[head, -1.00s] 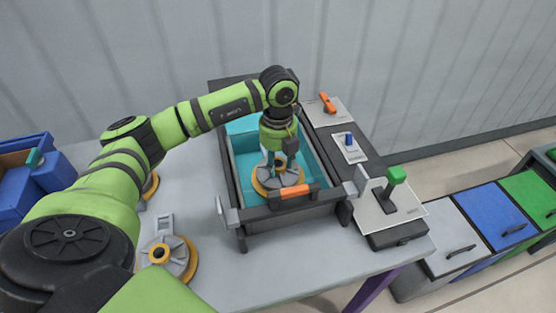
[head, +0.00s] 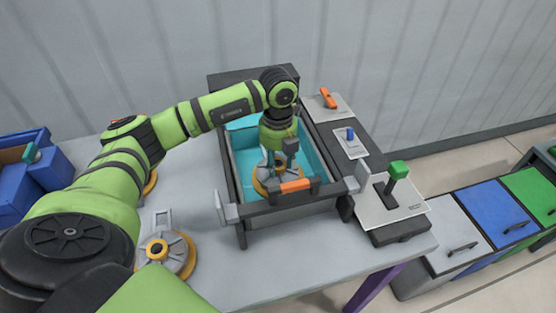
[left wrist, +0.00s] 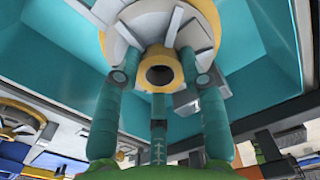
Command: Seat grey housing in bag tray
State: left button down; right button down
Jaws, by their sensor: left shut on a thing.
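The grey housing (head: 264,178) has a yellow-orange rim and sits low inside the teal-lined bag tray (head: 230,165), near its front wall. The front wall and its orange handle partly hide it. My left gripper (head: 279,160) points down into the tray and is shut on the grey housing. In the left wrist view, its fingers (left wrist: 160,85) close around the hub of the housing (left wrist: 150,28), with teal tray walls around it. Whether the housing's underside touches the tray floor is hidden. My right gripper is out of view.
Another grey housing (head: 166,253) lies on the table left of the tray, with one more partly hidden behind my arm. Blue bins (head: 50,165) stand at far left. A green-knobbed lever (head: 398,170) and an orange switch (head: 328,98) are right of the tray.

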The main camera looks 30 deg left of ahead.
pick_arm(q)
jog(key=c, duration=0.7)
grip_release()
jog(key=shift+o, duration=0.2)
